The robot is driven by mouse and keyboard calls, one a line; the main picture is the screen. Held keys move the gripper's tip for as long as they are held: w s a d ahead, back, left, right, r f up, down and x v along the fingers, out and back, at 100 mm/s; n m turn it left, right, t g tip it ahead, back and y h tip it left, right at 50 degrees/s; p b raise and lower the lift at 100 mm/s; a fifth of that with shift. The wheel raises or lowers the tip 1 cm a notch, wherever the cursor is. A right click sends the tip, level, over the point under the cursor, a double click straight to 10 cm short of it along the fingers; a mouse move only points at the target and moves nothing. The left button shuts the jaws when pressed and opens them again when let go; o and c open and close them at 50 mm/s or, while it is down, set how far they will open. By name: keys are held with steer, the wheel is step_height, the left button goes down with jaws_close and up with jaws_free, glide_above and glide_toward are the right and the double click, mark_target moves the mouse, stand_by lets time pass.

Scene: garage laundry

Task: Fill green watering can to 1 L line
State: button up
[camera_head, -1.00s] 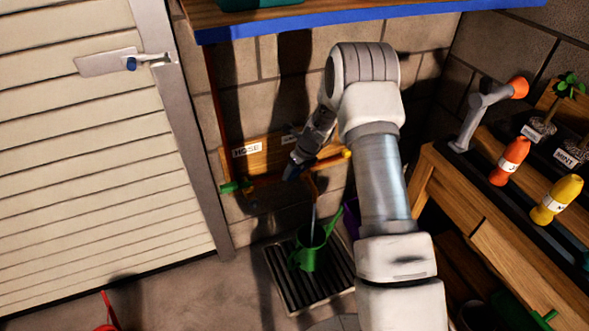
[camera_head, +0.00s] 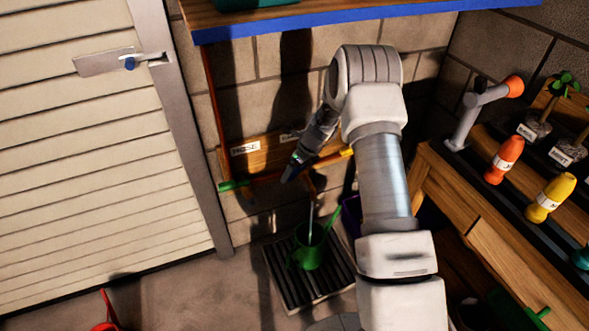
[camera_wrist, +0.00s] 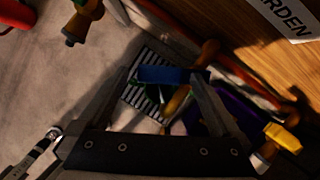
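The green watering can (camera_head: 309,257) stands upright on a dark slatted floor drain below the wall tap. Its long spout points up and right. A short pale streak of water (camera_head: 310,217) shows just above its mouth. The water level and the 1 L line cannot be made out. My gripper (camera_head: 290,172) is above the can by the tap. In the wrist view its two fingers (camera_wrist: 163,82) are spread apart, with a blue tap handle (camera_wrist: 165,75) across the gap between their tips. The can is mostly hidden behind the handle in that view.
The drain grate (camera_head: 283,277) lies on the floor. A purple container (camera_head: 350,214) stands right of the can. A HOSE label (camera_head: 245,147) is on the wooden board. A wooden bench (camera_head: 470,220) with bottles is at the right, and a blue-edged shelf (camera_head: 330,20) is overhead.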

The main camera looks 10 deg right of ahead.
steer(key=p+v, duration=0.5)
steer(key=v, duration=1.2)
steer(key=shift+r+p, duration=0.25)
steer(key=shift+p, duration=0.1)
